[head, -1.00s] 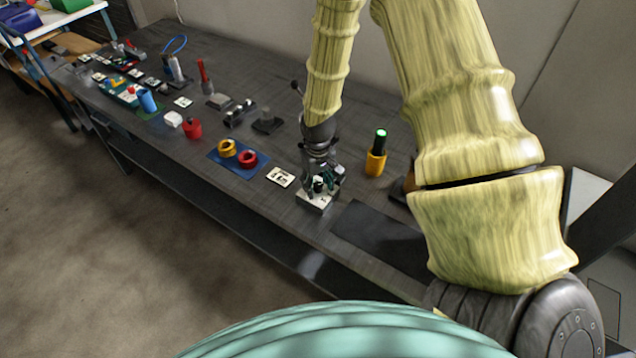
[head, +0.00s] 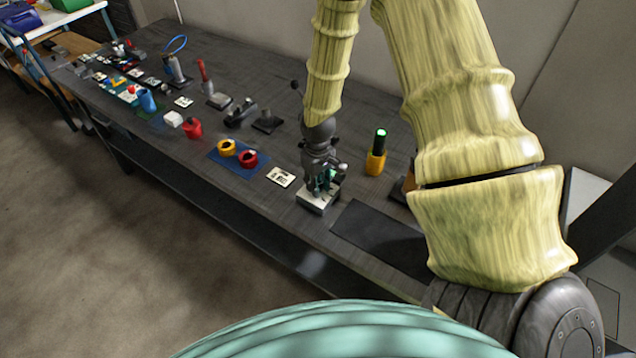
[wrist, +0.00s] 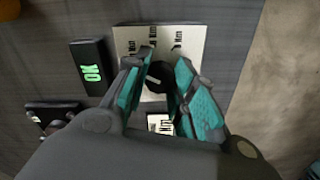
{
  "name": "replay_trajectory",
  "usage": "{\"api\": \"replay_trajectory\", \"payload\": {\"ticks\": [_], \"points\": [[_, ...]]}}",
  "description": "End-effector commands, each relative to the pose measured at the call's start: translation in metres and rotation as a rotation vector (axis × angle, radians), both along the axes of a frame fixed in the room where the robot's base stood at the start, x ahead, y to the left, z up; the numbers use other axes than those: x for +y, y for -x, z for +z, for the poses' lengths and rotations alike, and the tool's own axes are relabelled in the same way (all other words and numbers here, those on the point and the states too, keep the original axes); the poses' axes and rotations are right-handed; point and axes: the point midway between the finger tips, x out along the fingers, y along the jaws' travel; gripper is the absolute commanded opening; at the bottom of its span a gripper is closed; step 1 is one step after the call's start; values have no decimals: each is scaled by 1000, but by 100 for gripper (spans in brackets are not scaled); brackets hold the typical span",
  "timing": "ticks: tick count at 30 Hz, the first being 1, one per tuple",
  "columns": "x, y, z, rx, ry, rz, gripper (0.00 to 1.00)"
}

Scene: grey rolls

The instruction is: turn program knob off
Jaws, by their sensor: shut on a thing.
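The program knob (wrist: 156,77) is a round black knob with a pale pointer line, on a light panel (wrist: 214,46) with dark printed labels around it. In the wrist view my gripper (wrist: 158,80) has its teal-padded fingers on both sides of the knob, shut on it. The pointer tilts toward the upper left of that view; the label it points at cannot be read surely. In the head view my gripper (head: 322,188) is over the light box (head: 316,203) near the table's front edge and hides the knob.
A small black display with green "OK" (wrist: 91,73) stands beside the panel. In the head view a yellow holder with a green-lit black top (head: 376,160) stands to the right. A printed card (head: 281,177), yellow and red rings (head: 248,158) and a dark mat (head: 378,235) lie nearby.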

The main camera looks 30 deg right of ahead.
Motion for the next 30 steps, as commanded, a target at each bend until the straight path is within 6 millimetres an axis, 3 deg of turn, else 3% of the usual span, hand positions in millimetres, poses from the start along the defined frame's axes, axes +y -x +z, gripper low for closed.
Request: {"api": "replay_trajectory", "payload": {"ticks": [15,30], "points": [[0,-2,1,-3,0,379,2],[0,-2,1,-4,1,504,2]]}}
